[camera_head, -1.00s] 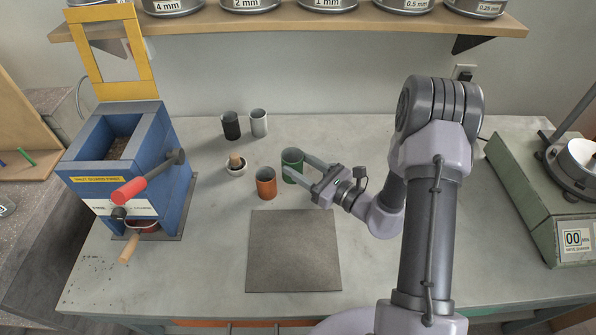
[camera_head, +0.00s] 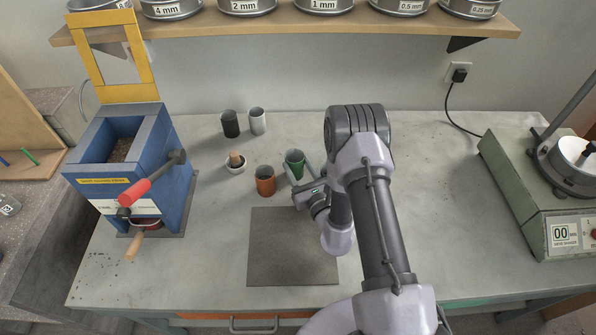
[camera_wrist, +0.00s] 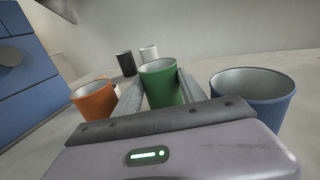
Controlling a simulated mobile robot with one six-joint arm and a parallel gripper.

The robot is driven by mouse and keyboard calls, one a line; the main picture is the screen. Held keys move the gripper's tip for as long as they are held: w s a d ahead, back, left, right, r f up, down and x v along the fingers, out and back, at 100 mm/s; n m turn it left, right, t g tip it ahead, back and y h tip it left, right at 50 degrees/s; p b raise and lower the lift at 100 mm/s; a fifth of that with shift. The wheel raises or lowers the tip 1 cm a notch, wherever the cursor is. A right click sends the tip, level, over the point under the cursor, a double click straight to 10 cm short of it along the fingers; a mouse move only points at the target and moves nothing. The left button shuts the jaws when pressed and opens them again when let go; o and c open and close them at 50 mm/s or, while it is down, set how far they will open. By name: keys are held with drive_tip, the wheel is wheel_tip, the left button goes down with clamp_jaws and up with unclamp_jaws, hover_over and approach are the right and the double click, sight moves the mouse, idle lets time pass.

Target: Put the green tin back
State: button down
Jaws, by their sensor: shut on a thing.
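The green tin (camera_head: 295,164) is an open cup standing just beyond the dark square mat (camera_head: 292,265) on the bench. It also shows in the middle of the wrist view (camera_wrist: 161,84). My gripper (camera_head: 298,173) has one finger on each side of the green tin and is shut on it. I cannot tell whether the tin's base touches the bench. An orange tin (camera_head: 265,181) stands close on its left. A blue tin (camera_wrist: 252,94) shows to the right in the wrist view; my arm hides it in the head view.
A black tin (camera_head: 230,123) and a white tin (camera_head: 258,121) stand behind. The mat is bare.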

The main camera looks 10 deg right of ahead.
drive_tip(key=shift+f, duration=0.15)
drive_tip(key=shift+f, duration=0.2)
drive_tip(key=c, duration=0.9)
unclamp_jaws()
drive_tip(key=shift+c, duration=0.2)
